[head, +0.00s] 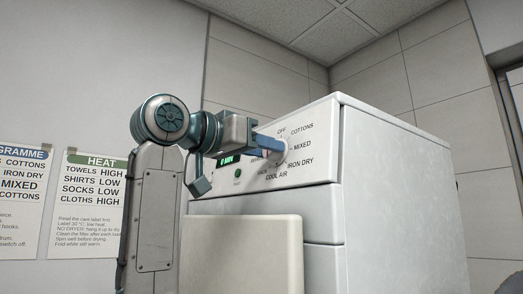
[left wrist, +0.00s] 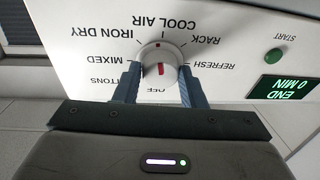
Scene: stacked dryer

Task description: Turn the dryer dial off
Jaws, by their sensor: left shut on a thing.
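The dryer dial (left wrist: 159,54) is a round white knob on the dryer's front panel. The left wrist view shows it upside down, with a red mark on the knob's face towards the OFF label and a small red mark at its opposite edge. My left gripper (left wrist: 160,76) has one blue finger on each side of the dial and is shut on it. In the head view my left gripper (head: 272,144) reaches the panel from the left, and its fingers hide much of the dial. My right gripper is not in view.
Labels such as COOL AIR, IRON DRY and MIXED ring the dial. A green start button (left wrist: 274,56) and a display (left wrist: 281,88) reading END 0 MIN are beside it. A pale box-like surface (head: 243,250) stands below the panel. Wall posters (head: 92,205) hang at left.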

